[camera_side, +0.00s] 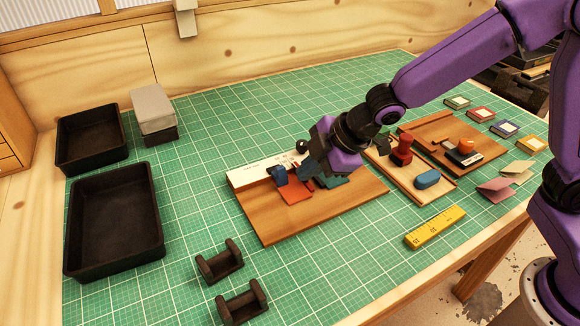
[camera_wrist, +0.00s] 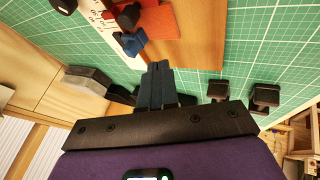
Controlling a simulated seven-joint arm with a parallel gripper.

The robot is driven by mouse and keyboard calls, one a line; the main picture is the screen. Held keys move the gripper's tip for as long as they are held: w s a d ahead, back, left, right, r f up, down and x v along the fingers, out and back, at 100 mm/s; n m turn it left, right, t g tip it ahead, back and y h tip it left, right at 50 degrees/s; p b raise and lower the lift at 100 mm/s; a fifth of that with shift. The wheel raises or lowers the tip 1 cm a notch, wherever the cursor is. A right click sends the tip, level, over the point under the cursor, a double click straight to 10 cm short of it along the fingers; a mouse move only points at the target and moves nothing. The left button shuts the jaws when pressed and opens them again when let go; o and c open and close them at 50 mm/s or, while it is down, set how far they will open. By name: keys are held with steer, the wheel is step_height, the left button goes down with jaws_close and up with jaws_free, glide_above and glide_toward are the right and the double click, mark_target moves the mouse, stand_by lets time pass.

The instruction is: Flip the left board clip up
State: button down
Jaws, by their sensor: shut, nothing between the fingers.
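The wooden board (camera_side: 345,200) lies on the green mat, with a white scale strip (camera_side: 262,172) along its back edge; the board also shows in the wrist view (camera_wrist: 205,35). A blue clip (camera_side: 278,175) sits at the strip's left part, beside a red-orange card (camera_side: 295,192). The clip also shows in the wrist view (camera_wrist: 130,43); its exact tilt is hard to tell. A red part (camera_wrist: 120,17) is beyond it. My gripper (camera_side: 308,181) is over the board, just right of the blue clip; its fingers (camera_wrist: 157,66) are together and empty.
Two dark trays (camera_side: 70,240) (camera_side: 62,140) and a grey block (camera_side: 152,105) stand left. Two dark cradles (camera_side: 220,262) (camera_side: 240,305) are in front. A stamp tray (camera_side: 450,190), with a red stamp (camera_side: 402,152), and a yellow ruler block (camera_side: 435,227) lie right.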

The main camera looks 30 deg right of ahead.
mark_target(277, 167)
steer(key=x, duration=0.3)
steer(key=shift+w+a+f, duration=0.1)
steer(key=shift+f, duration=0.15)
steer(key=shift+w, duration=0.9)
steer(key=shift+w+f, duration=0.2)
steer(key=shift+w, duration=0.8)
steer(key=shift+w+r, duration=0.7)
steer(key=shift+w, duration=0.15)
steer(key=shift+w+r+m+g, duration=0.2)
steer(key=shift+w+g, duration=0.35)
steer(key=shift+g, duration=0.3)
steer(key=shift+w+r+m+g, duration=0.2)
steer(key=shift+w+g, duration=0.35)
steer(key=shift+g, duration=0.3)
steer(key=shift+s, duration=0.1)
steer(key=shift+r, duration=0.2)
steer(key=shift+r, duration=0.65)
